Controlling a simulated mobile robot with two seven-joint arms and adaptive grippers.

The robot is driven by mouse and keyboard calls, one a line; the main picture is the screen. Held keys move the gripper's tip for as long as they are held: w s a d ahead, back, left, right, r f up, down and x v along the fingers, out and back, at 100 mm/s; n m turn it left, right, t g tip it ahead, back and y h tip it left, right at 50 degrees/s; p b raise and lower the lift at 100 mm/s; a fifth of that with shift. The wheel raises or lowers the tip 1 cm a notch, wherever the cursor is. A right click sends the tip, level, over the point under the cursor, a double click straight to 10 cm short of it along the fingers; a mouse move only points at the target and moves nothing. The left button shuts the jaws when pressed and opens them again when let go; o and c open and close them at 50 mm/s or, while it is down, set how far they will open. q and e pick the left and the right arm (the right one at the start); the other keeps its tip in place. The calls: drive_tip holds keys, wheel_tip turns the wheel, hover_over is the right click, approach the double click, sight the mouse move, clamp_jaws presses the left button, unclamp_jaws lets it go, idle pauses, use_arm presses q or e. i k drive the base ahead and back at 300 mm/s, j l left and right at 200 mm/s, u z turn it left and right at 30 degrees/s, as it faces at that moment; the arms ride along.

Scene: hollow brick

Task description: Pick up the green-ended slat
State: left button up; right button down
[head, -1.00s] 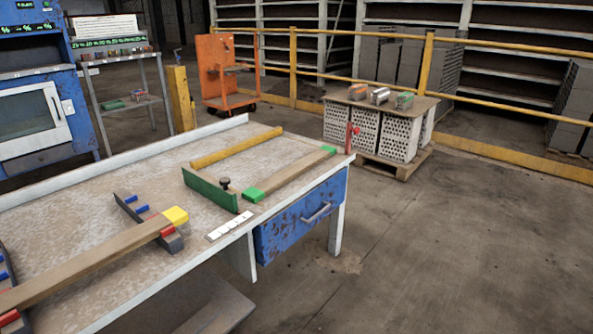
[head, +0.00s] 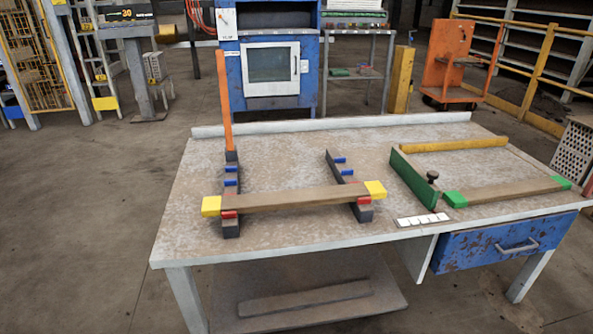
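The green-ended slat (head: 508,191) lies near the front edge on the right part of the workbench (head: 285,165). It is a brown wooden bar with a green block at each end. Its left end lies close to a green upright plate (head: 413,179) with a dark knob (head: 432,177). A yellow-ended slat (head: 300,199) rests across two dark racks with red and blue pegs, left of it. Neither of my grippers shows in the head view.
A yellow bar (head: 453,145) lies behind the green-ended slat. A white marked strip (head: 422,219) lies at the front edge. An orange post (head: 224,100) stands at the left rack. A blue drawer (head: 500,245) hangs under the bench's right side. Floor in front of the bench is clear.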

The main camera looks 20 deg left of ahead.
sight(462, 198)
drive_tip(key=u, duration=0.25)
drive_tip(key=i+l+u, duration=0.1)
drive_tip(key=l+u, duration=0.25)
drive_tip(key=l, duration=0.15)
drive_tip(key=l+u, duration=0.35)
drive_tip(key=l, duration=0.15)
drive_tip(key=l+u, duration=0.2)
drive_tip(key=l, duration=1)
